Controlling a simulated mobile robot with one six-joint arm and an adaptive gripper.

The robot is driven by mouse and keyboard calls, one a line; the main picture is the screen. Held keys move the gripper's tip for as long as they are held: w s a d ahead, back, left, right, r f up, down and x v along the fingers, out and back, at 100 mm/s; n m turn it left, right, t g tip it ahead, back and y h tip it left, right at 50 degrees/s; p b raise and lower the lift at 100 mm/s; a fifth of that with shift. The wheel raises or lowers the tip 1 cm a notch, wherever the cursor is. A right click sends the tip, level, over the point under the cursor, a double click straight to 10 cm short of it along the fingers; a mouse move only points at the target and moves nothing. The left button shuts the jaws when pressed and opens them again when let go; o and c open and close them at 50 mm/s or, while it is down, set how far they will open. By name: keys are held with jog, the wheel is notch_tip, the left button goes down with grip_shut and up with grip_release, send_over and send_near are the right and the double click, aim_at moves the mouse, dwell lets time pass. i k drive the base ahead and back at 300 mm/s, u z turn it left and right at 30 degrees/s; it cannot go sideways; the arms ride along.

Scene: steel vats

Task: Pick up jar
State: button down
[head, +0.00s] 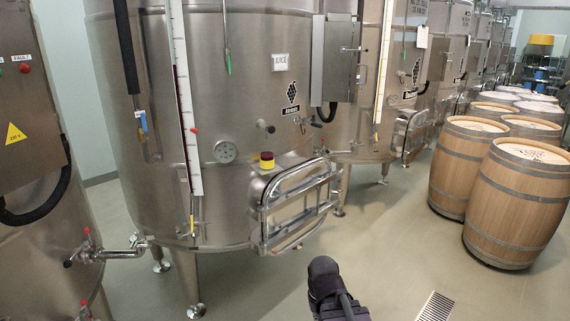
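No other jar shows. A dark rounded part of my arm (325,285) rises from the bottom edge, below and right of the jar and well apart from it. I see no gripper fingers, so my gripper is not in view.
The steel vat (240,105) has a protruding tubular hatch frame (300,205) just below the jar. A valve pipe (115,254) sticks out at lower left. Wooden barrels (520,200) stand at right. Floor between vat and barrels is clear, with a drain grate (436,306).

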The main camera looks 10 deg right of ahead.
aim_at(266, 155)
jog(key=k, duration=0.25)
jog(key=u, duration=0.25)
jog(key=i, duration=0.9)
jog(key=u, duration=1.45)
